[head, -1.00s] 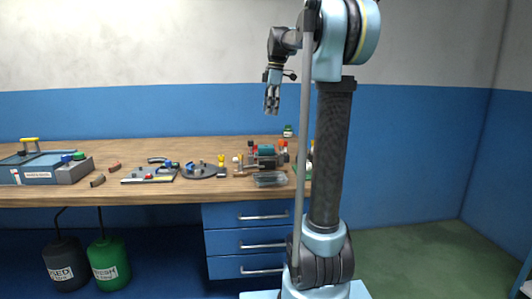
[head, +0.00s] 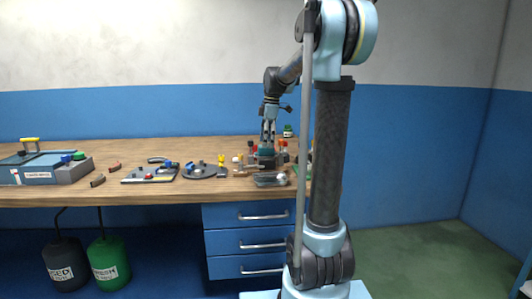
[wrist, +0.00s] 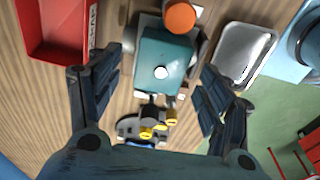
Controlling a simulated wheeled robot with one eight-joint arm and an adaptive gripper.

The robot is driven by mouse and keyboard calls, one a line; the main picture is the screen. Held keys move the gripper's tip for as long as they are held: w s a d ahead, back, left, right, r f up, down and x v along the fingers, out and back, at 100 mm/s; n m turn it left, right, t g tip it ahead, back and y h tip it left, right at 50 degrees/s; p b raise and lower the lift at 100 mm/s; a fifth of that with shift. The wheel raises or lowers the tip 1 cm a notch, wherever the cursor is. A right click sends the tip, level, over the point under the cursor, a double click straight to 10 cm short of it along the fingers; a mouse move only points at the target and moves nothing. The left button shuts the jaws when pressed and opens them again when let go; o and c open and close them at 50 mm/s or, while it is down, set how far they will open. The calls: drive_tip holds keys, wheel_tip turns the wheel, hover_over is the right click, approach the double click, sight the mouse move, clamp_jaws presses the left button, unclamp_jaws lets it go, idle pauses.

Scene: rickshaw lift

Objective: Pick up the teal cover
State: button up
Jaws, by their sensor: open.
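The teal cover (wrist: 165,55) is a boxy piece with a round white spot on top. In the wrist view it lies between and a little beyond my fingers. In the head view the teal cover (head: 266,151) sits on the right part of the bench, partly hidden by my fingers. My gripper (wrist: 160,95) is open, with one finger on each side of the cover and a gap visible to each. In the head view my gripper (head: 268,138) points down just above the cover. Contact is not visible.
An orange round cap (wrist: 180,16) stands close to the cover. A clear-grey tray (wrist: 243,52) lies to its right and a red bin (wrist: 55,28) to its left. Small yellow-tipped parts (wrist: 160,124) lie near the fingers.

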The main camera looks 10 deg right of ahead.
sight(262, 152)
drive_tip(key=shift+a+f, duration=0.2)
drive_tip(key=shift+f, duration=1.45)
drive_tip(key=c, duration=1.2)
drive_tip(key=shift+o, duration=0.2)
